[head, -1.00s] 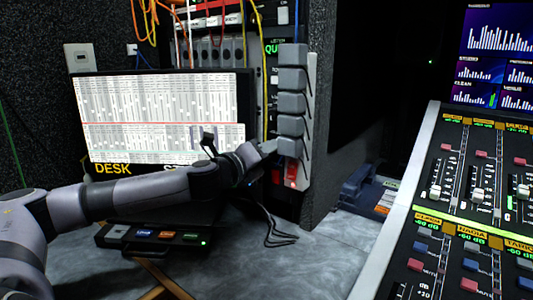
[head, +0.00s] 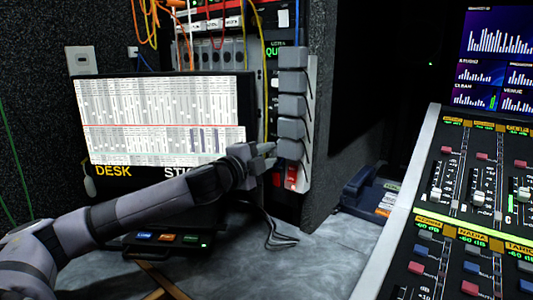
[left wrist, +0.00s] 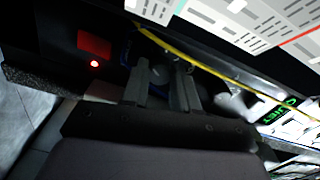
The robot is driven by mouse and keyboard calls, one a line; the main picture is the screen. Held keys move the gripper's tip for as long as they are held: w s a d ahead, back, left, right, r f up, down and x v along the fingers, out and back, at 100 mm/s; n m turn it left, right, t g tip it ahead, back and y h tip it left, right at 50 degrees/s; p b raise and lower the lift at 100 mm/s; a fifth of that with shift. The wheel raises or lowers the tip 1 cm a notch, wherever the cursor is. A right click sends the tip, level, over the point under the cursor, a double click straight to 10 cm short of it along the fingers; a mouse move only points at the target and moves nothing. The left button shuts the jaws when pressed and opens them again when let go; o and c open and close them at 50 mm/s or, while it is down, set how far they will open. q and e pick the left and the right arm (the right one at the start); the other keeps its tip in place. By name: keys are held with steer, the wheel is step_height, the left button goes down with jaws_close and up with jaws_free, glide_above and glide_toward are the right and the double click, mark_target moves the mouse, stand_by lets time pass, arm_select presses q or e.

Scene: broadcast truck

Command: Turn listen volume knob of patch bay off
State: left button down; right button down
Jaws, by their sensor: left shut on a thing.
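The patch bay (head: 213,50) is the rack at the back, with coloured cables plugged across it. Its listen section has a green display (head: 273,50), partly hidden by grey blocks, which also shows in the left wrist view (left wrist: 281,111). My left gripper (head: 270,154) is at the lower right of the rack, beside the monitor. In the left wrist view its two fingers (left wrist: 160,80) are closed around a dark, rounded thing, apparently the listen volume knob (left wrist: 158,72). The knob's pointer cannot be made out. In the head view the knob is hidden. My right gripper is not in view.
A column of grey blocks (head: 291,105) stands just right of the gripper. The monitor (head: 170,163) is on its left. A yellow cable (left wrist: 205,67) runs close past the fingers. A small button box (head: 165,241) lies on the desk; a mixing console (head: 420,180) is at right.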

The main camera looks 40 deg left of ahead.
arm_select(q)
steer(key=shift+r+n, duration=0.1)
steer(key=shift+n, duration=0.5)
steer(key=shift+n+p, duration=0.8)
steer(key=shift+n, duration=0.1)
steer(key=n+p, duration=0.2)
steer(key=shift+n, duration=0.3)
steer(key=shift+n+p, duration=0.35)
steer(key=shift+n, duration=0.05)
steer(key=shift+f+n, duration=0.2)
steer(key=shift+n, duration=0.1)
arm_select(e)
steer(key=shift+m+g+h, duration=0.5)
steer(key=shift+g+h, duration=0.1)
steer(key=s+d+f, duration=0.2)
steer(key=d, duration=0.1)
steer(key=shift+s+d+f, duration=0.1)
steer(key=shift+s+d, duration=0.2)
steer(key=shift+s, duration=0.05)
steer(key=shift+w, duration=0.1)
arm_select(q)
steer(key=c, duration=0.9)
jaws_free()
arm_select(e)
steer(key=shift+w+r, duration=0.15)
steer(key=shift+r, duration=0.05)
arm_select(q)
steer(key=shift+o, duration=0.2)
